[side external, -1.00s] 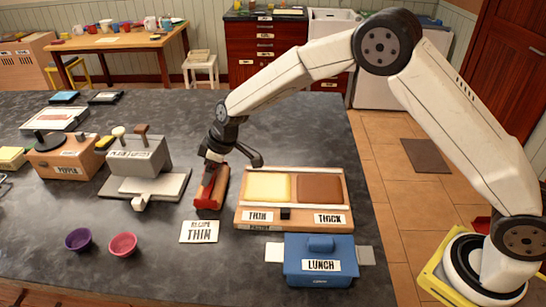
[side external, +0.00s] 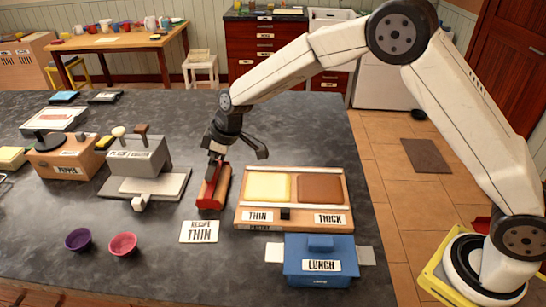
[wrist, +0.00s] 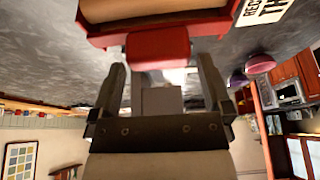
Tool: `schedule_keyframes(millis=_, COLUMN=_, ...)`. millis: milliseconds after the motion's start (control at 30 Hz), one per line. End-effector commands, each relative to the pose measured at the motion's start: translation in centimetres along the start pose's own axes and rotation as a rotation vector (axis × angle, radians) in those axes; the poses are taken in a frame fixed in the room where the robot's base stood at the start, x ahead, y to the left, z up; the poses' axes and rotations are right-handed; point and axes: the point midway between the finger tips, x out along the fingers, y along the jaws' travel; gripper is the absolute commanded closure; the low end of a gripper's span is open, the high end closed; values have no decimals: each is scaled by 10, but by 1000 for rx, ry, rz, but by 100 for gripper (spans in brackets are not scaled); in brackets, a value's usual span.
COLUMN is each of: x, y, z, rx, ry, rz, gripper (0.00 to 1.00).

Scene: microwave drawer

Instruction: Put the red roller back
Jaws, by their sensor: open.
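The red roller (side external: 214,187) lies on the dark counter, just left of the board with the yellow and brown slabs. In the wrist view, its red frame with a tan cylinder (wrist: 150,10) fills the top, and a red block-shaped handle (wrist: 158,48) sticks out towards me. My gripper (side external: 236,155) is open and empty, tilted above the far end of the roller. In the wrist view, its two fingers (wrist: 163,75) are spread wide, with the handle just beyond the tips. Whether a finger touches it cannot be told.
The slab board (side external: 240,216) marked THIN and THICK and a blue LUNCH box (side external: 320,278) stand right. A RECIPE THIN card (side external: 199,232) lies in front. A grey press (side external: 140,165), a purple cup (side external: 78,239) and a pink cup (side external: 123,244) stand left.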

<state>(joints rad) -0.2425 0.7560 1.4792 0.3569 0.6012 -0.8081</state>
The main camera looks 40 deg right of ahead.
Motion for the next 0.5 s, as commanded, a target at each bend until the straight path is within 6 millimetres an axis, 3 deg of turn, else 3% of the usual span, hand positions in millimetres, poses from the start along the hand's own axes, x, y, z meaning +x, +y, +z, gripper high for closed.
schedule_keyframes(millis=500, x=-77, y=1, z=-1, rx=1, ry=6, rz=4, gripper=0)
